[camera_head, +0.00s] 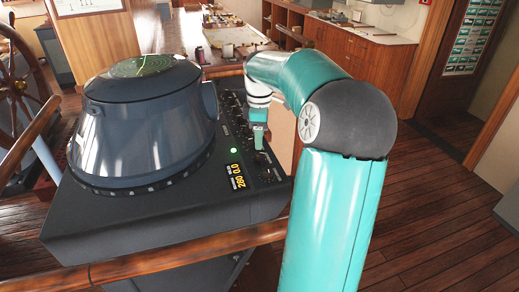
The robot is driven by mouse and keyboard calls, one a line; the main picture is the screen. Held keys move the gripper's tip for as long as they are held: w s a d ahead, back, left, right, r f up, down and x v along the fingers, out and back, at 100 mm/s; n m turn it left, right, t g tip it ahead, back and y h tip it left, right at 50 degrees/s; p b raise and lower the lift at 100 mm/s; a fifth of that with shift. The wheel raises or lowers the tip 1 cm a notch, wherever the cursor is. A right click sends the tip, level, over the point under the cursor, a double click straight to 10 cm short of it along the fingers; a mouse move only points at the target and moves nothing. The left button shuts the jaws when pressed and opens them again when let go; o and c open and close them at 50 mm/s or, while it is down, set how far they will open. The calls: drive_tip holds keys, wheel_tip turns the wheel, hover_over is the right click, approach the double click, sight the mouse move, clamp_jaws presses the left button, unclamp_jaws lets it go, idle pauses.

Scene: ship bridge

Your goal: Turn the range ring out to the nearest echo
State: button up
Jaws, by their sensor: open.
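The radar console (170,212) is a dark grey cabinet with a large round hood (140,125) on top. Greenish marks show on the radar screen (142,66) in the hood's top, seen at a steep slant; rings and echoes cannot be told apart. A row of small dark knobs (266,176) runs along the console's right side. My gripper (260,146) is open, pointing down over the knob row. Its fingers look very close to a knob, but I cannot tell whether they touch it.
A wooden rail (170,258) crosses in front of the console. A ship's wheel (18,95) stands at the left. A wooden chart table (225,42) and cabinets (345,50) stand behind. The plank floor at the right (440,220) is clear.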

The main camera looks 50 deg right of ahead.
sight(260, 153)
wheel_tip(260, 153, down, 6)
drive_tip(key=shift+d+r, duration=0.1)
drive_tip(key=c, duration=1)
